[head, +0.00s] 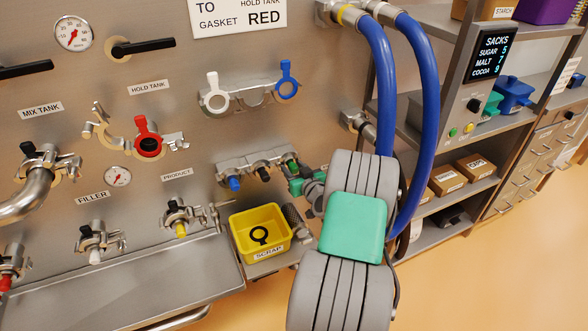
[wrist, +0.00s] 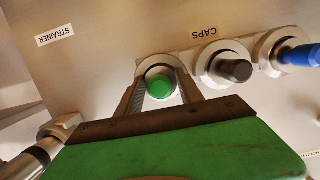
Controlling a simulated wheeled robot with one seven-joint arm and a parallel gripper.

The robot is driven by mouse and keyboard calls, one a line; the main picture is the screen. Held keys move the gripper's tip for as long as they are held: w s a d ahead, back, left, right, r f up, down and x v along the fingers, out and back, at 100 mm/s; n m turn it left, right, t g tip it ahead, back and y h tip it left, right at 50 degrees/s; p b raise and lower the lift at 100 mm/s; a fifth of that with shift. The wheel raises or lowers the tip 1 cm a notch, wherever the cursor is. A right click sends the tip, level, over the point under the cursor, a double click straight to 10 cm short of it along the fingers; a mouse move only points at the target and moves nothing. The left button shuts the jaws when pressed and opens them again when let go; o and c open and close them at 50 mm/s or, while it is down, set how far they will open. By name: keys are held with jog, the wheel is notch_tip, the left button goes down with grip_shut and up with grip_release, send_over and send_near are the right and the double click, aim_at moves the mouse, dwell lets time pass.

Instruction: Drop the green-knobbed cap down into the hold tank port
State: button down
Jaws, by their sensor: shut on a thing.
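The green-knobbed cap (wrist: 160,89) sits at the end of the caps rack, in line with the other caps. My gripper (wrist: 160,92) has a finger on each side of it and is shut on it. In the head view the green knob (head: 292,164) shows just above my gripper (head: 305,184), partly hidden by it. My gripper is well to the right of the port.
A black-knobbed cap (wrist: 236,70) and a blue one (wrist: 300,56) sit beside the green one. A yellow scrap bin (head: 259,232) stands below the rack. White and blue gasket parts (head: 213,95) hang above. Blue hoses (head: 428,110) run down at right, close to my arm.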

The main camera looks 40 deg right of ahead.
aim_at(294, 165)
jog(key=shift+r+p, duration=1.25)
jog(key=shift+r, duration=1.35)
jog(key=f+b+v, duration=0.2)
jog(key=v, duration=0.7)
jog(key=shift+a, duration=0.1)
